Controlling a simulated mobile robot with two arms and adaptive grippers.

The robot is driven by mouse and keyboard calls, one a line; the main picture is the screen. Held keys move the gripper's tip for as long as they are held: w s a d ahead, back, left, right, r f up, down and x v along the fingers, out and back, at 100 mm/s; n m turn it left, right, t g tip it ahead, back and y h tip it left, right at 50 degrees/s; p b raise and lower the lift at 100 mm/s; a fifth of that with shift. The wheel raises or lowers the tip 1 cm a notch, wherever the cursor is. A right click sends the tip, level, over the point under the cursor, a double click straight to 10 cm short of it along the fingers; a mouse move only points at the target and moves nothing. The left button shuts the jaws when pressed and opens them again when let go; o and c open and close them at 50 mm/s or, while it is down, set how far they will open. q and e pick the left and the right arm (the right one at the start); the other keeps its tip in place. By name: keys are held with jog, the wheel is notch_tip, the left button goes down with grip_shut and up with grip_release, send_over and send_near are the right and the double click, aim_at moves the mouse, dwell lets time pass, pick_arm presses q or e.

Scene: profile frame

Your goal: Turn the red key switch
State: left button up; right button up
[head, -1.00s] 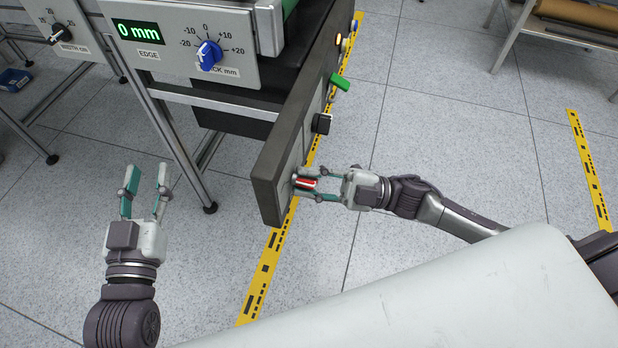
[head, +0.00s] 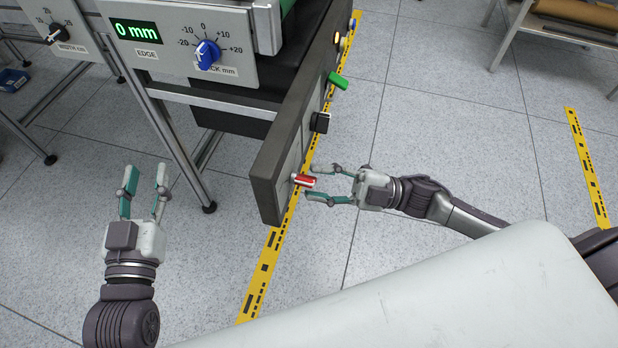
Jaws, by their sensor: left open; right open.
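The red key switch (head: 304,181) sticks out from the face of the dark grey panel (head: 264,182), near its lower front end. My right gripper (head: 309,182) is open just to the right of the switch. Its two teal fingers point left at the panel, one above and one below the switch's outer end, and I see no contact. My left gripper (head: 143,190) is open and empty, over the floor at the left, well apart from the panel.
A black knob (head: 320,122) and a green switch (head: 338,80) sit farther along the same panel. A blue dial (head: 207,54) and a green 0 mm display (head: 135,31) are on the machine. A yellow floor strip (head: 262,275) runs below the panel.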

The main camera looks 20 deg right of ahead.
jog(key=v, duration=0.9)
jog(key=shift+d, duration=0.2)
jog(key=shift+f, duration=0.1)
